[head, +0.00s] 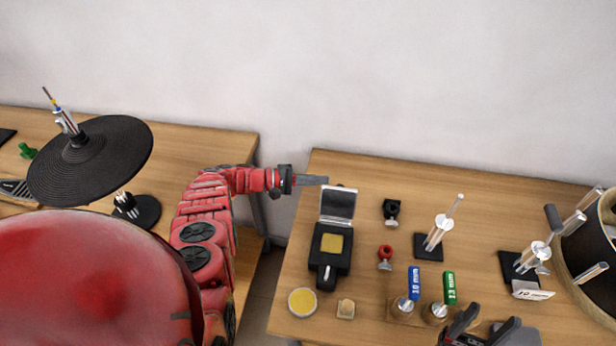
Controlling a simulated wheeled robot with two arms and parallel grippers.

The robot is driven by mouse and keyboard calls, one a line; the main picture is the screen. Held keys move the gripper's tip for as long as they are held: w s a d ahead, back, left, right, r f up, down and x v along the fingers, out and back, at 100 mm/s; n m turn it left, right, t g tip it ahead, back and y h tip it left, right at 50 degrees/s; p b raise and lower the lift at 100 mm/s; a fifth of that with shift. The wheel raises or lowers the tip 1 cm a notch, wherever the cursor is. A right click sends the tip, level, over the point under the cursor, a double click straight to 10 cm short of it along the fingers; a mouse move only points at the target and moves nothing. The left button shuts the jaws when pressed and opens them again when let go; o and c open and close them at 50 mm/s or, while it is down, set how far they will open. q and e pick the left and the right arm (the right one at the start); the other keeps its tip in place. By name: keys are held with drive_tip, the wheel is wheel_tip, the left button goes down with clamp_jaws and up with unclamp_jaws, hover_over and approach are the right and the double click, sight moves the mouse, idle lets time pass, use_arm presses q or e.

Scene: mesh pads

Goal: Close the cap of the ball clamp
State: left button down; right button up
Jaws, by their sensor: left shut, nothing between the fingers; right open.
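A small black device (319,262) with a yellow square pad (332,243) stands near the left side of the right table; it looks like the ball clamp. Its silver-framed cap (338,204) is hinged at the back and stands raised, so the pad is uncovered. A black handle or latch sticks out at its front. My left gripper (322,180) is shut and empty, just behind and left of the raised cap's top edge; whether they touch I cannot tell. My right gripper (487,326) is open and empty at the bottom edge, partly cut off by the frame.
A round yellow pad (302,301) and a small tan block (346,309) lie in front of the device. A red clamp piece (385,253), a black piece (391,208) and metal posts (438,234) stand to its right. A gap separates the two tables.

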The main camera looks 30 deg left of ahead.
sight(338, 200)
use_arm(q)
drive_tip(key=x, duration=0.4)
drive_tip(key=shift+w+f, duration=0.15)
drive_tip(key=shift+f, duration=0.1)
drive_tip(key=s+r+p, duration=0.1)
drive_tip(key=p, duration=0.2)
drive_tip(key=s+d+r+p, duration=0.1)
drive_tip(key=s+p, duration=0.1)
drive_tip(key=p, duration=0.1)
drive_tip(key=shift+s+r, duration=0.1)
drive_tip(key=shift+d, duration=0.1)
